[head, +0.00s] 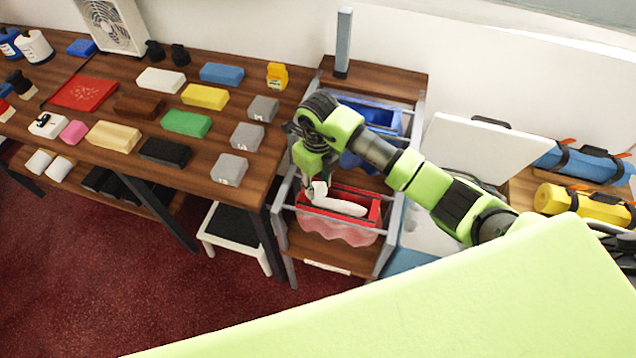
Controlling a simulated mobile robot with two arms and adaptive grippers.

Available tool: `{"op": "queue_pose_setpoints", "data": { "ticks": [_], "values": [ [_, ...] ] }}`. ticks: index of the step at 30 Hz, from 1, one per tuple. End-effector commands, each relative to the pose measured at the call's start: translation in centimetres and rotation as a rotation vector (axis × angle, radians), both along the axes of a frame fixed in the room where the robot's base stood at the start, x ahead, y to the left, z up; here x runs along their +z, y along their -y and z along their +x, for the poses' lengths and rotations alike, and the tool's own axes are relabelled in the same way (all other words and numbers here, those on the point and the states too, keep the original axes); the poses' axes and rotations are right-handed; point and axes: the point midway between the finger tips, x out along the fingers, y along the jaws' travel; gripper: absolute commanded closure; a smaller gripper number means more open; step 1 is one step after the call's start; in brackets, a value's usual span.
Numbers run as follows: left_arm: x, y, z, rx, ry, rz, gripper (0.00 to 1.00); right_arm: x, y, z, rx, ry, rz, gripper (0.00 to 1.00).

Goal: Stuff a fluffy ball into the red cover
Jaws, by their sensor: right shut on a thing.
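The red cover (368,211) hangs open in the front of a metal-framed rack, its red rim at the top and a pinkish wavy lower part below. My right gripper (318,190) points down over the left part of its opening. The gripper is shut on a white, elongated, soft-looking thing (343,205), apparently the fluffy ball. This lies along the opening, within the red rim; how deep it sits is hard to tell. The fingertips are partly hidden by the white thing and the gripper body. My left gripper is out of view.
Blue covers (375,118) hang behind the red one in the rack (392,240). A wooden table (225,120) with coloured blocks and a red flat square (84,93) stands left. A white board (480,150) leans at right. A white step stool (234,236) stands below the table.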

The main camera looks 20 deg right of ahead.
Motion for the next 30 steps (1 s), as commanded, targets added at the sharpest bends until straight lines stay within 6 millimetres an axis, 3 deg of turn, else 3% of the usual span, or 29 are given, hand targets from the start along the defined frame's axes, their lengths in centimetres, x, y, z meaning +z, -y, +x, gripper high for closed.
{"op": "queue_pose_setpoints", "data": {
  "ticks": [14,15,16,24,27,30],
  "values": [
    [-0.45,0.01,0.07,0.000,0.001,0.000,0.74,-0.40,0.02,0.07,0.000,0.000,-0.001,0.77],
    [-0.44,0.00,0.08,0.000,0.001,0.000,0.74,-0.40,0.02,0.07,0.000,0.000,-0.001,0.59],
    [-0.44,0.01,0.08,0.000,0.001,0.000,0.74,-0.40,0.02,0.06,0.000,0.000,0.000,0.52],
    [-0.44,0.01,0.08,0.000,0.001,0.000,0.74,-0.41,0.00,0.04,0.000,0.000,0.000,0.50],
    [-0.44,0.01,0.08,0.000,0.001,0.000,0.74,-0.42,0.00,0.04,0.000,0.000,0.000,0.31],
    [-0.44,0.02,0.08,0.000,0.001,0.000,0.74,-0.42,-0.01,0.04,0.000,0.000,0.000,0.31]
  ]
}}
